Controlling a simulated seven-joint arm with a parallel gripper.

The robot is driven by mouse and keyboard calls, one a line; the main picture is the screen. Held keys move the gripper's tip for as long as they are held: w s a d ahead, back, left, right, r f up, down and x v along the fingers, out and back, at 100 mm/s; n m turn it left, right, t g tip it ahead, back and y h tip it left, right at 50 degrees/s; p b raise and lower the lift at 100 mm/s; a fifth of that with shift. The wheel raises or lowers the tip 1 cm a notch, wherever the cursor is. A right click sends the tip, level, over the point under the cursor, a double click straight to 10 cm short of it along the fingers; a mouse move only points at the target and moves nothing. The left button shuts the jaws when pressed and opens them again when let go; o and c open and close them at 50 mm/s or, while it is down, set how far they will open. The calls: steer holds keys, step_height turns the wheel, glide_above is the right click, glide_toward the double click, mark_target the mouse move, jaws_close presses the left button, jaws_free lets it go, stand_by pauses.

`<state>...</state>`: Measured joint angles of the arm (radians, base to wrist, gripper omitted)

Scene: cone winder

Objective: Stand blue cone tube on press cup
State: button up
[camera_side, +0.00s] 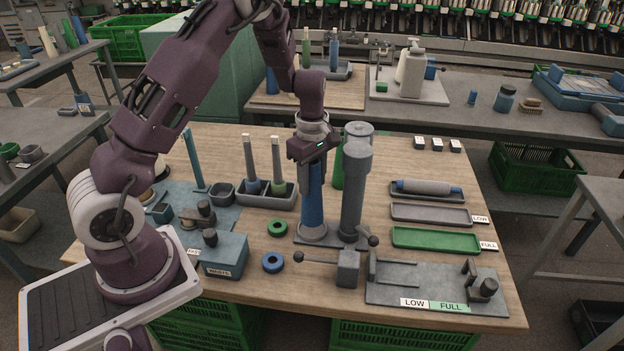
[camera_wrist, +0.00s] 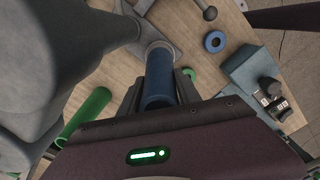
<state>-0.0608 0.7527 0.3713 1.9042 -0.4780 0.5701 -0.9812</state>
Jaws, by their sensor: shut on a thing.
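The blue cone tube (camera_side: 313,205) stands upright in my gripper (camera_side: 313,164), its lower end at the grey press cup (camera_side: 313,232). In the wrist view the tube (camera_wrist: 158,85) runs between my gripper's fingers (camera_wrist: 157,100), and its far end meets the cup (camera_wrist: 160,46). The tube looks in line with the cup. I cannot tell whether it bears fully on the cup or sits just above it. My gripper is shut around the tube's upper part.
The grey press column (camera_side: 353,190) stands close right of the tube, with a lever (camera_side: 315,260) low in front. A green tube (camera_side: 338,168) is behind it. Blue (camera_side: 272,262) and green (camera_side: 278,228) rings lie left. A two-tube tray (camera_side: 268,200) stands behind them.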

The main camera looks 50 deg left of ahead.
mark_target(312, 192)
steer(key=shift+f, duration=0.1)
stand_by(0.3)
steer(key=shift+f, duration=1.05)
steer(key=shift+f, duration=0.4)
steer(key=shift+f, duration=0.35)
stand_by(0.4)
steer(key=o, duration=1.4)
steer(key=shift+c, duration=0.2)
